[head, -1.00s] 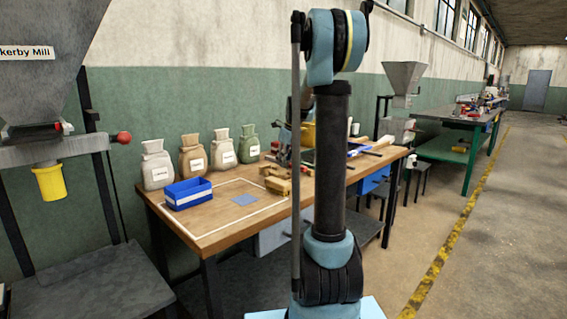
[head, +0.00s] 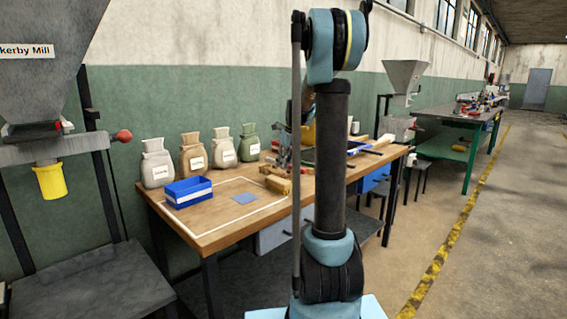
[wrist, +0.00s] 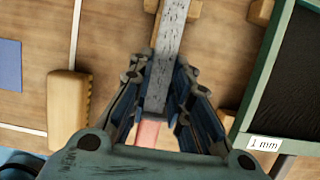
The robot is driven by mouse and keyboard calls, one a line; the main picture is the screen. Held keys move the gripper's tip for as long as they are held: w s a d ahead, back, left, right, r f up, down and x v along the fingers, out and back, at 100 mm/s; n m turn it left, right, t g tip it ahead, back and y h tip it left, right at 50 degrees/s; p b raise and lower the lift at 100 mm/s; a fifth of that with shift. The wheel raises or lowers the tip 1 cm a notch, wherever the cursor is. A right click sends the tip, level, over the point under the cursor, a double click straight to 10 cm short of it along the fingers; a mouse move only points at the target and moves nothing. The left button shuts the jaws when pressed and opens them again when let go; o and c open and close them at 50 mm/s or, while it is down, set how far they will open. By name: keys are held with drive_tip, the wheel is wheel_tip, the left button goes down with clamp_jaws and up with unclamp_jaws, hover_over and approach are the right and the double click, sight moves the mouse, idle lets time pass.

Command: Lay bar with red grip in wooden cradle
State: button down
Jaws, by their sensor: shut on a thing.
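In the wrist view my gripper (wrist: 158,102) is shut on the bar, whose flat grey metal part (wrist: 167,55) runs up between the fingers to the top edge. A piece of its red grip (wrist: 148,133) shows below the fingertips, near my palm. Pale wooden pieces, seemingly the wooden cradle (wrist: 194,9), show on both sides of the bar at the top. The bar passes over them; I cannot tell whether it touches. In the head view my gripper is mostly hidden behind my arm, over the wooden bench.
A ridged wooden block (wrist: 68,105) lies left of my gripper, beside a white line. A dark sieve with a green frame (wrist: 262,75), labelled 1 mm, is close on the right. A blue bin (head: 188,191) and several sacks (head: 193,152) stand on the bench (head: 215,232).

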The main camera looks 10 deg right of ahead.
drive_tip(key=shift+f, duration=0.25)
idle(0.3)
drive_tip(key=shift+f, duration=0.3)
drive_tip(key=c, duration=1.4)
unclamp_jaws()
drive_tip(key=v, duration=1.2)
drive_tip(key=shift+w, duration=0.1)
